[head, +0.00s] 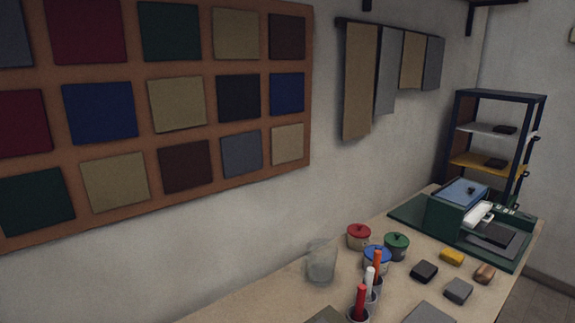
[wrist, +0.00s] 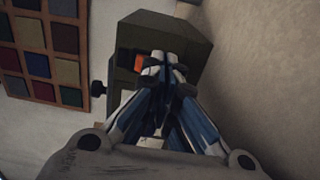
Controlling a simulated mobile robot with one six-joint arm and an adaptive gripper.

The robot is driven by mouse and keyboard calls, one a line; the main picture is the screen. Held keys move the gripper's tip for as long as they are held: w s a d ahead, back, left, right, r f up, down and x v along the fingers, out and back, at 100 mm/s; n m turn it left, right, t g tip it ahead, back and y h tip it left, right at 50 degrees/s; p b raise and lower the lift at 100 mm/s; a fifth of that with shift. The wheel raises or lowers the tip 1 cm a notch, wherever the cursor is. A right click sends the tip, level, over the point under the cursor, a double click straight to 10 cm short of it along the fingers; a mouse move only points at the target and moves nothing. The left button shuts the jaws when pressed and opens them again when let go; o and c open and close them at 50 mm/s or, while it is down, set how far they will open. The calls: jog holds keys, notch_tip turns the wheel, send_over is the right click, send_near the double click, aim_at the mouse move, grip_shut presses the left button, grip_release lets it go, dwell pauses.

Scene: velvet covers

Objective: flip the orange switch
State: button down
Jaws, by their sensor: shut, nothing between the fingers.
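The orange switch (wrist: 138,62) shows in the wrist view as a small orange patch on the face of a dark grey-green box (wrist: 135,32). My gripper (wrist: 165,68) is shut and empty, with its blue and white fingers in front of the box. The fingertips appear just right of the orange patch and hide part of it. I cannot tell whether they touch it or which way the switch is set. Neither the switch nor my gripper shows in the head view.
A swatch board (wrist: 40,45) hangs further left. In the head view, a table (head: 255,303) holds lidded pots, a glass jar (head: 321,262) and small blocks. A shelf rack (head: 458,130) stands behind.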

jog(key=shift+w+a, duration=0.25)
jog(key=shift+w, duration=0.05)
jog(key=shift+v, duration=4.05)
jog(key=shift+r, duration=0.1)
